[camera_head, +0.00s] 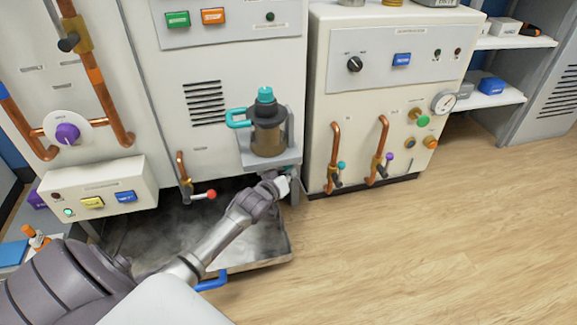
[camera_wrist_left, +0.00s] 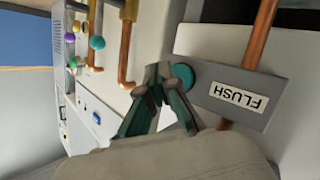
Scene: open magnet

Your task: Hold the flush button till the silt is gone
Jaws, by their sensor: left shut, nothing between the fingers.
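The flush button (camera_wrist_left: 183,76) is a round teal button on a grey plate beside a label reading FLUSH, seen in the left wrist view. My left gripper (camera_wrist_left: 158,72) is shut and empty, with its fingertips right beside the button; I cannot tell whether they touch or press it. In the head view the left gripper (camera_head: 283,184) is just under the bracket of a canister (camera_head: 267,135) with a teal cap and handle and a brown lower part. The brown may be silt; I cannot tell. The button is mostly hidden there. My right gripper is not in view.
A grey tray (camera_head: 272,250) with a blue handle (camera_head: 211,282) lies below my left arm, its floor cloudy. A red-tipped valve lever (camera_head: 210,194) is left of the gripper. A cabinet with copper pipes (camera_head: 380,150) stands to the right. The wooden floor (camera_head: 430,250) is clear.

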